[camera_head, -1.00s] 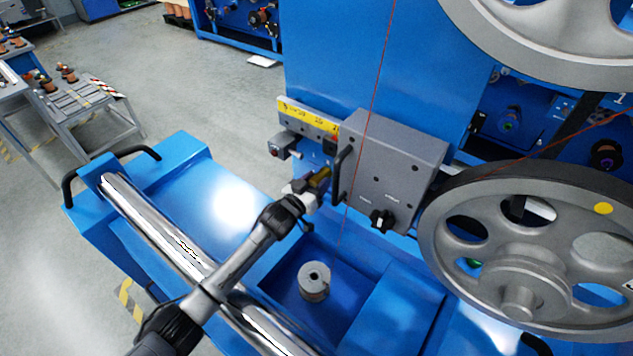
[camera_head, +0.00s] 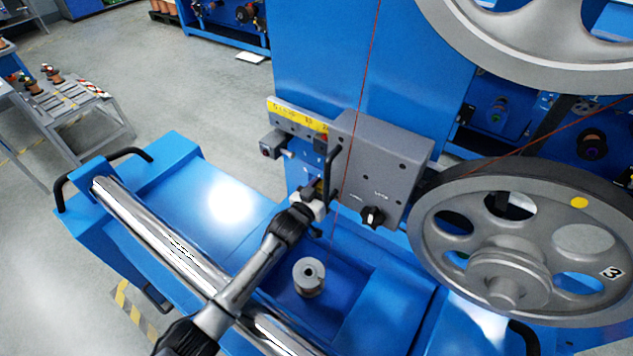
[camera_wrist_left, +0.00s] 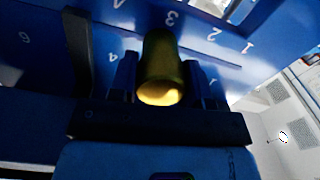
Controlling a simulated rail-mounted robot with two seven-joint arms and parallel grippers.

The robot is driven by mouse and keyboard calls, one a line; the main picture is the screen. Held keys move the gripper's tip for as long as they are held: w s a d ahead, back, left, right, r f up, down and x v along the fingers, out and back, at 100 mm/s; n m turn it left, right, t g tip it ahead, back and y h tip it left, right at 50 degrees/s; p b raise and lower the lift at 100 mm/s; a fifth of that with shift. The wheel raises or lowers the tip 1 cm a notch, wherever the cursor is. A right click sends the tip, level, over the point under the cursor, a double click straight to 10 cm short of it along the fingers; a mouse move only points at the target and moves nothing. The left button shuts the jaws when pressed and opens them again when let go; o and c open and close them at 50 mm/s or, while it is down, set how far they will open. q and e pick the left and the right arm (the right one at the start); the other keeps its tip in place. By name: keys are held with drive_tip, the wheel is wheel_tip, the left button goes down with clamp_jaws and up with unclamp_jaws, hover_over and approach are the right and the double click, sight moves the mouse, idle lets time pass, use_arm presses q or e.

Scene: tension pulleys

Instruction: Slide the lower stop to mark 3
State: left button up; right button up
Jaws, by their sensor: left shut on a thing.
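The lower stop shows in the left wrist view as a yellow, cylindrical knob (camera_wrist_left: 160,90), lit at its near end. My left gripper (camera_wrist_left: 162,72) has one finger on each side of it and is shut on it. Behind it is a blue plate with two rows of white numbers (camera_wrist_left: 170,18), upside down here. In the row nearest the knob, a 4 shows just left of it and a partly covered number to its right; the knob hides what lies between. In the head view my left gripper (camera_head: 317,195) is at the grey box's left edge, its fingers partly hidden. My right gripper is not in view.
The grey box (camera_head: 385,165) has a black upright handle (camera_head: 332,172) close to my gripper and a black knob (camera_head: 372,216) below. A yellow scale strip (camera_head: 300,117) is above left. A grey spool (camera_head: 308,277) stands in the blue tray. A large pulley (camera_head: 520,250) is at right.

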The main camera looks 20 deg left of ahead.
use_arm(q)
drive_tip(key=o, duration=1.1)
drive_tip(key=shift+o, duration=1)
drive_tip(key=shift+s+a, duration=0.15)
drive_tip(key=shift+s, duration=0.25)
drive_tip(key=p+v, duration=0.2)
drive_tip(key=v, duration=1.1)
drive_tip(key=shift+p, duration=0.35)
